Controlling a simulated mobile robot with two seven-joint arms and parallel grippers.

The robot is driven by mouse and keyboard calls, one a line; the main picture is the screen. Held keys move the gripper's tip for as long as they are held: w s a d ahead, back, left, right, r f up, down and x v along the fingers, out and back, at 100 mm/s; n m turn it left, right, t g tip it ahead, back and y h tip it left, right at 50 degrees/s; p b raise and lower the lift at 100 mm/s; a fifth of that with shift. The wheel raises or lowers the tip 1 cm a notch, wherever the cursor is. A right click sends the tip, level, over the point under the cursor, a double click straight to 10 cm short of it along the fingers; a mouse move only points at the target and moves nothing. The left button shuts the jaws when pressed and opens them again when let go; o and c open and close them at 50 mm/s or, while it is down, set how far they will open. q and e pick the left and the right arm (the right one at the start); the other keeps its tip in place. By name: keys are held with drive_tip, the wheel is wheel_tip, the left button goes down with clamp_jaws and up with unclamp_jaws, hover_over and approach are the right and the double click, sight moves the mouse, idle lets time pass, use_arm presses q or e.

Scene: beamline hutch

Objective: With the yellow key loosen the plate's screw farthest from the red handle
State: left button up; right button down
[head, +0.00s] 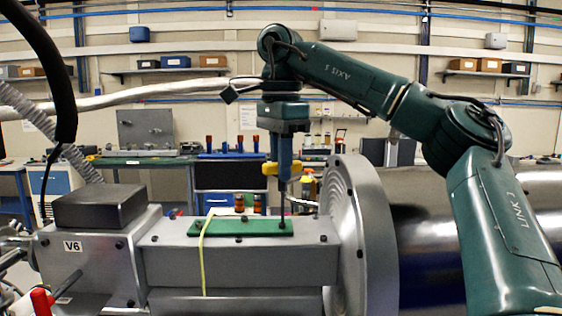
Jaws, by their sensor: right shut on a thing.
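The green plate (232,228) lies flat on top of the grey metal housing. The red handle (40,301) is at the lower left. My right gripper (283,155) is above the plate's right end, shut on the yellow key (270,169). The key is upright, its dark shaft pointing down. The shaft's tip meets the plate near its right end, the end away from the red handle. The screw there is hidden by the tip; I cannot tell whether the tip is seated in it. My left gripper is not in view.
A yellow-green cable (203,255) hangs over the plate's left part. A dark-topped block marked V6 (101,206) stands left of the plate. A large round flange (362,240) rises close on the right. Workbenches and shelves are far behind.

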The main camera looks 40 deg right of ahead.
drive_tip(key=shift+f, duration=0.25)
drive_tip(key=shift+r+n+p, duration=0.15)
drive_tip(key=shift+n+p, duration=0.25)
drive_tip(key=shift+n, duration=1.6)
drive_tip(key=shift+n, duration=2)
